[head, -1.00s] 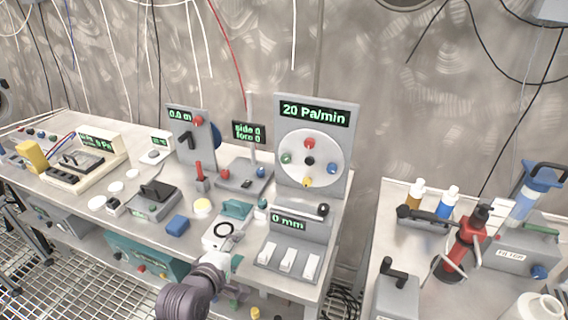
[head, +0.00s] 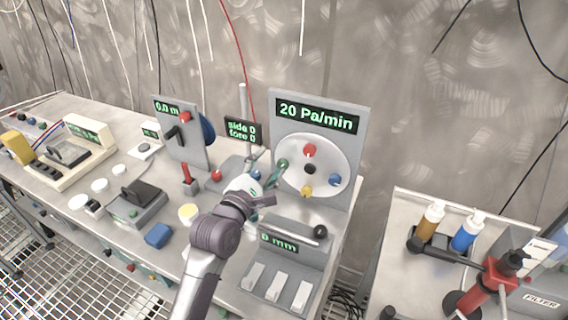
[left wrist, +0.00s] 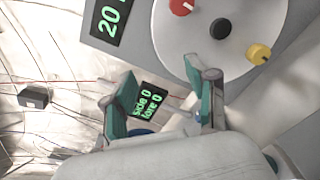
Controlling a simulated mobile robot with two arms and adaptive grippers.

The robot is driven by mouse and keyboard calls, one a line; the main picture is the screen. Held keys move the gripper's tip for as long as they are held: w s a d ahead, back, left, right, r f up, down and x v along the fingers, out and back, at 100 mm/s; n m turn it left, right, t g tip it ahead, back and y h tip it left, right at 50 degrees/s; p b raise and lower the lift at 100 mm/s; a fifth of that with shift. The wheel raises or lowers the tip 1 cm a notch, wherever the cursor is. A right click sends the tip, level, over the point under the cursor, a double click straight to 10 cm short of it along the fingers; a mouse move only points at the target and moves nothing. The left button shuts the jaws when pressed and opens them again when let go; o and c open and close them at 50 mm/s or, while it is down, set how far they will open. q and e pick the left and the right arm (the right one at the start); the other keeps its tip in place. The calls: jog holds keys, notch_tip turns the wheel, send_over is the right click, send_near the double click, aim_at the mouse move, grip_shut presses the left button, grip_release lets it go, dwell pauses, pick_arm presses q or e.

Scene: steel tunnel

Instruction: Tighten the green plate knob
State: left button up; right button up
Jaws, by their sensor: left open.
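The green knob (head: 282,163) sits on the left side of the round white plate (head: 322,150) below the "20 Pa/min" display. My left gripper (head: 268,186) is open, with its fingertips close to the green knob at the plate's left edge. Whether they touch it I cannot tell. In the left wrist view the open teal-padded fingers (left wrist: 163,92) stand apart, and the plate (left wrist: 175,42) fills the top right. The green knob is not clearly seen there; the right-hand finger overlaps the plate's edge. My right gripper is not in view.
The plate also carries a red knob (head: 309,150), a black centre (head: 309,169), a yellow knob (head: 307,191) and a blue knob (head: 335,180). A "0 mm" switch box (head: 290,258) stands in front. The "side/fore" display (head: 243,132) is close behind my gripper.

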aim_at(283, 164)
pick_arm(q)
notch_tip(283, 164, down, 7)
jog(key=x, duration=0.7)
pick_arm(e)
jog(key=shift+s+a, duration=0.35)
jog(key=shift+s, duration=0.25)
pick_arm(q)
jog(key=shift+r, duration=0.15)
jog(key=shift+c, duration=0.2)
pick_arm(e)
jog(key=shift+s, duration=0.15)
pick_arm(q)
grip_shut()
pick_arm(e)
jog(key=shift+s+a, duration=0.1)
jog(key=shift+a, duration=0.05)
